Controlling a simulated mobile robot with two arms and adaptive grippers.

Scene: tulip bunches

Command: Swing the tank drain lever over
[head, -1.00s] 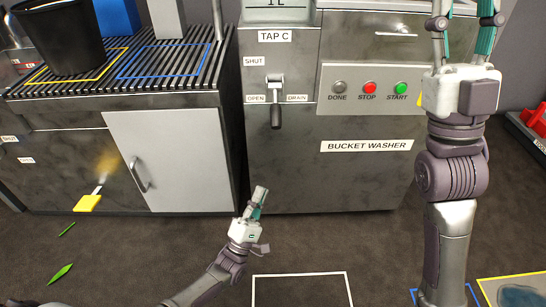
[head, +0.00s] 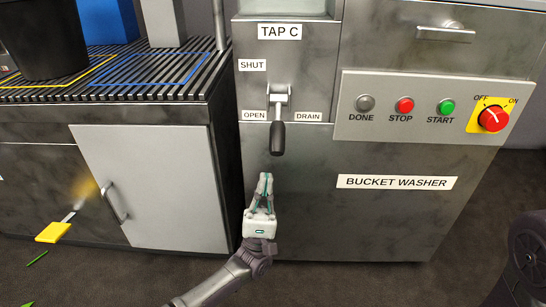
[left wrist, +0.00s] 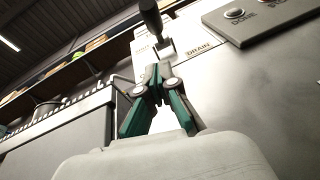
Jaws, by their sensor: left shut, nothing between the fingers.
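The drain lever (head: 278,138) is a dark handle on a silver mount on the washer's front, below the "TAP C" label. It hangs straight down between the "OPEN" (head: 254,115) and "DRAIN" (head: 308,117) labels. My left gripper (head: 265,177) is shut and empty, its fingertips pointing up, just below the lever's lower end in the picture and apart from it. In the left wrist view the lever (left wrist: 151,14) shows beyond and above the closed fingertips (left wrist: 159,72). My right gripper is out of view.
The bucket washer (head: 350,220) carries a button panel (head: 425,128) and a red knob (head: 492,118) to the right of the lever. A slatted counter with a grey cabinet door (head: 155,190) stands at left. A yellow tool (head: 53,232) is at lower left.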

